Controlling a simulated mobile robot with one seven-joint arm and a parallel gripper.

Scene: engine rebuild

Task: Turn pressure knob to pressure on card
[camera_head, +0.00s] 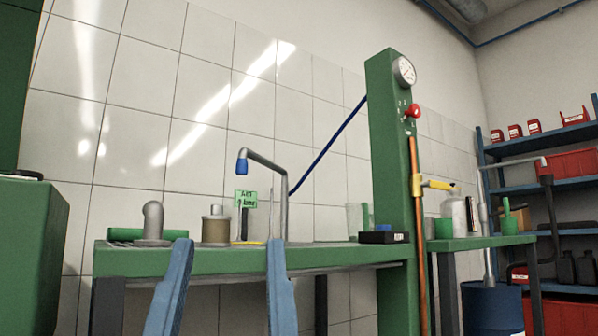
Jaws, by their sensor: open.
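A red pressure knob (412,111) sits on the side of a tall green post (388,150), below a round white gauge (404,71). Small marks show beside the knob, too small to read for certain. A green card (246,198) stands on the green bench; its small lettering seems to read "Air" and a number of bar. My gripper (226,262) shows its two blue fingers at the bottom of the view, spread apart and empty. It is in front of the bench, well left of and below the knob, touching nothing that I can see.
A green bench (345,254) holds a grey fitting (153,220), a tan cylinder (215,228) and a bent pipe (281,185). An orange hose (416,220) and yellow valve handle (438,185) run beside the post. Blue shelves (560,185) and a blue drum (491,308) stand right.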

